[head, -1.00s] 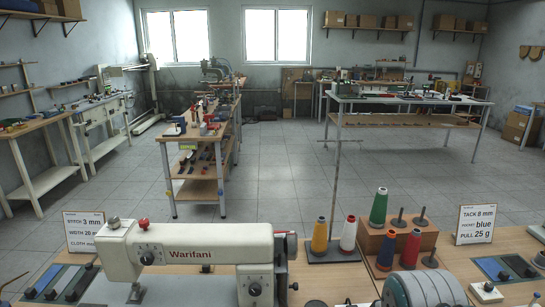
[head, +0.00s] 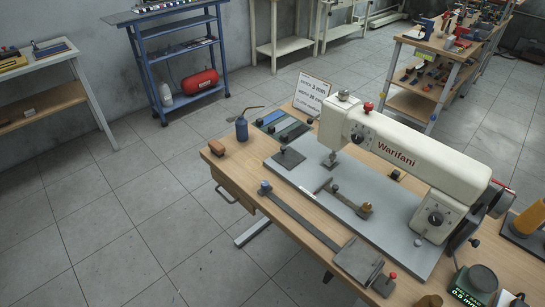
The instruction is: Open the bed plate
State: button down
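A cream sewing machine marked Warifani (head: 420,160) stands on a grey bed (head: 325,197) on a wooden table. A larger grey plate (head: 358,258) lies at the front edge, joined to a long flat bar with a blue knob (head: 302,218). I cannot tell which of these is the bed plate, or whether either is open. A short bar with a brown block (head: 365,209) sits on the bed. My gripper is not in view.
A blue cart with a red tank (head: 200,82) stands behind. The floor at left is clear.

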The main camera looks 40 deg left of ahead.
aim_at(287, 157)
jog(key=j+u, duration=0.1)
jog(key=u, duration=1.5)
jog(key=i+j, duration=0.9)
jog(key=i, duration=0.1)
